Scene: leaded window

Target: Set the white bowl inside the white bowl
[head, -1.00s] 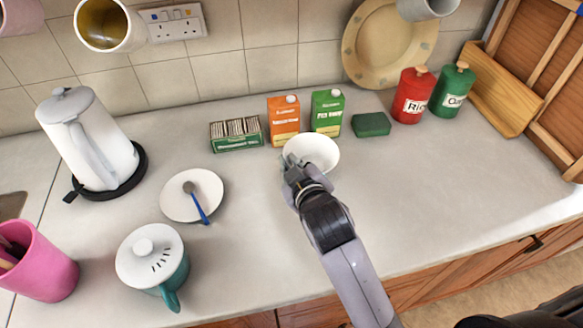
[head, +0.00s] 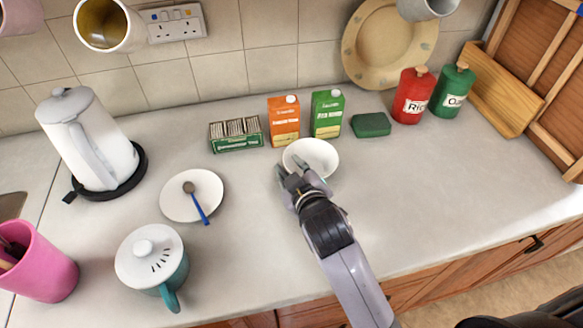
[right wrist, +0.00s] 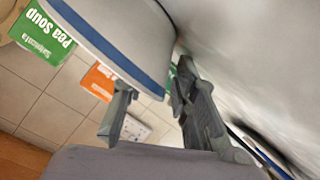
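One white bowl (head: 313,156) shows in the head view, upright on the worktop in front of the cartons. In the right wrist view the white bowl (right wrist: 125,30) has a blue band and fills the upper middle. I cannot tell whether it is one bowl or two nested. My right gripper (head: 291,171) is at the bowl's near left rim. Its fingers are apart in the right wrist view (right wrist: 155,108), with the bowl's edge close to them; I see no firm grip. My left gripper is not in view.
An orange carton (head: 284,121), a green carton (head: 326,114) and a tea box (head: 236,135) stand behind the bowl. A green sponge (head: 371,125) lies right of them. A white plate (head: 180,209) with a spoon and a teal pot (head: 168,277) are left. The right worktop is clear.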

